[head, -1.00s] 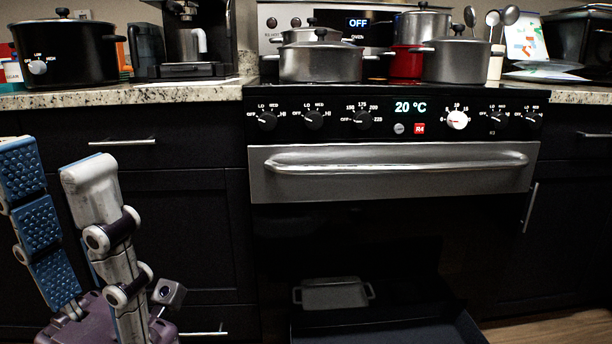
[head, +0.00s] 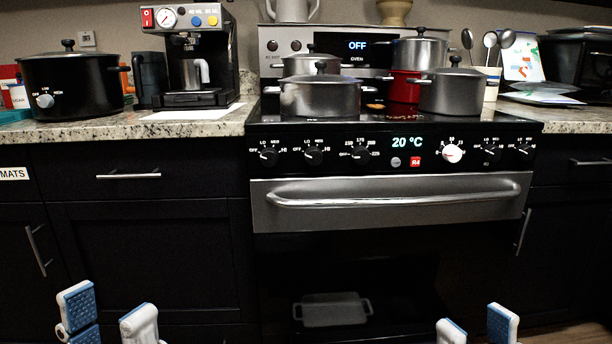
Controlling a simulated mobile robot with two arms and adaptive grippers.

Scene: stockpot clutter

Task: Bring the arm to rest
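My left gripper (head: 108,311) is at the bottom left, in front of the dark cabinets. Its two fingers with blue pads stand apart, with nothing seen between them. My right gripper (head: 477,324) is at the bottom right, in front of the lower stove. Its fingers also stand apart with nothing seen between them. Only the upper parts of both grippers show; the rest is cut off by the lower edge. Both are well below the counter and touch nothing that I can see.
The stove (head: 390,190) carries several pots, including a lidded grey pot (head: 320,97). A grey dish (head: 332,311) shows low in the dark area under the oven handle. A black cooker (head: 68,84) and coffee machine (head: 190,60) stand on the left counter (head: 60,131).

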